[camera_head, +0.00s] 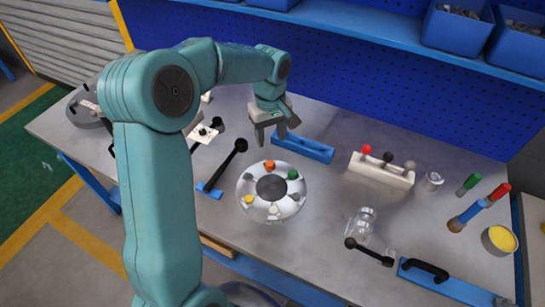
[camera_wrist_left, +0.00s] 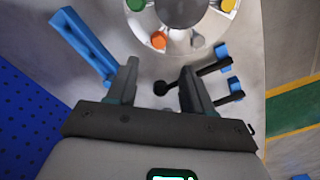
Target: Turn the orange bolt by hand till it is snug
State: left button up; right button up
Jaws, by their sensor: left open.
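The orange bolt (camera_head: 269,165) stands at the back of the round metal flange (camera_head: 243,187), on its ring around a dark centre opening. In the left wrist view the orange bolt (camera_wrist_left: 158,40) lies just beyond my fingertips, near the ring's edge. My left gripper (camera_head: 269,139) is open and empty, pointing down behind the flange and apart from the bolt. A green bolt (camera_head: 292,174), a yellow bolt (camera_head: 249,199) and other pale or grey ones sit on the same ring. My right gripper is not in view.
A black lever (camera_head: 240,146) on a blue base stands left of the flange. A blue bracket (camera_head: 303,147) lies behind it. A white block (camera_head: 381,170) with red, black and grey knobs stands to the right. Bare bench lies right of the flange.

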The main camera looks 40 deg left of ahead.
aim_at(271, 164)
pick_arm(q)
notch_tip(271, 164, down, 10)
jog(key=shift+f+p, duration=0.25)
jog(key=shift+p, duration=0.55)
jog(key=shift+w+a+f, duration=0.1)
jog(key=shift+f, duration=0.2)
jog(key=shift+r, duration=0.1)
jog(key=shift+c, duration=0.9)
grip_shut()
